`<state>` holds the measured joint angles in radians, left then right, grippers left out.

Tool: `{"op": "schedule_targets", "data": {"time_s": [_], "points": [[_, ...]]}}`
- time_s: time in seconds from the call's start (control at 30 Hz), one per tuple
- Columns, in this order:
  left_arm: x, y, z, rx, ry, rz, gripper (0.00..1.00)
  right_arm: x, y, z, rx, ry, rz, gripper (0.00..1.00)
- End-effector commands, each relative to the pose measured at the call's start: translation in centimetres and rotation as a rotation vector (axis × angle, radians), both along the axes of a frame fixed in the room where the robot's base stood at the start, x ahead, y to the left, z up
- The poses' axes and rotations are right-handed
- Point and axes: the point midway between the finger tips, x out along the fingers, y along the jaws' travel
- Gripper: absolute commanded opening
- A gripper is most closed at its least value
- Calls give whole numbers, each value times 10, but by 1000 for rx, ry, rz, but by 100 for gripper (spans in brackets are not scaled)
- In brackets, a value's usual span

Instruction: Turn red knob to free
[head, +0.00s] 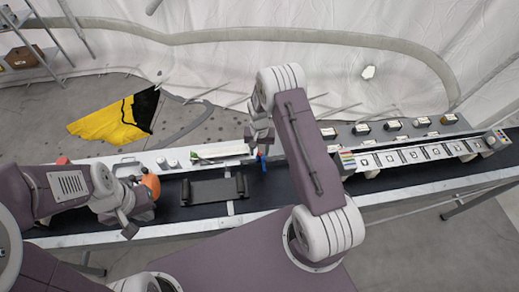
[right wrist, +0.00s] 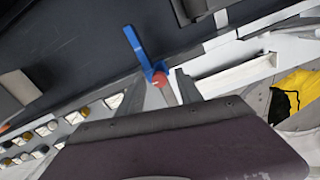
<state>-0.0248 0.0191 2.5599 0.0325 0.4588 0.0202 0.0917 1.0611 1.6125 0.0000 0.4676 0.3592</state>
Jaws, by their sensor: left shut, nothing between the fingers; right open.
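The red knob (right wrist: 160,79) shows in the right wrist view, beside a blue lever (right wrist: 137,47) that sticks out over the dark belt. In the head view the blue lever (head: 262,161) shows just below my right gripper (head: 262,138), and the knob is not clearly visible there. My right gripper (right wrist: 169,88) is open, its grey fingers on either side of the knob in the right wrist view; I cannot tell whether they touch it. My left gripper (head: 130,225) is shut and empty above the belt at the left.
A dark belt (head: 400,189) runs across, carrying a black cradle-like part (head: 214,190). An orange rounded thing (head: 151,186) is beside my left wrist. At the right stands a panel (head: 415,155) with marked squares and several small blocks behind. Yellow-black cloth (head: 115,120) lies on the floor.

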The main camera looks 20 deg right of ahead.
Motion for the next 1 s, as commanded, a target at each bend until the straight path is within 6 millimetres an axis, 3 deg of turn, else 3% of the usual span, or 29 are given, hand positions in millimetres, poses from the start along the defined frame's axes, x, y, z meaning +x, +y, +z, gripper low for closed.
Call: {"op": "schedule_targets", "data": {"time_s": [0.13, 0.3, 0.67, 1.0], "points": [[0, 0, 0, 0, 0, 0, 0, 0, 0, 0, 0, 0, 0, 42], [0, 0, 0, 0, 0, 0, 0, 0, 0, 0, 0, 0, 0, 0], [0, 0, -4, 0, 0, 0, 0, 0, 0, 0, 0, 0, 42, 0], [0, 0, -17, 0, 0, 0, 0, 0, 0, -1, -1, -1, 284, 0]]}}
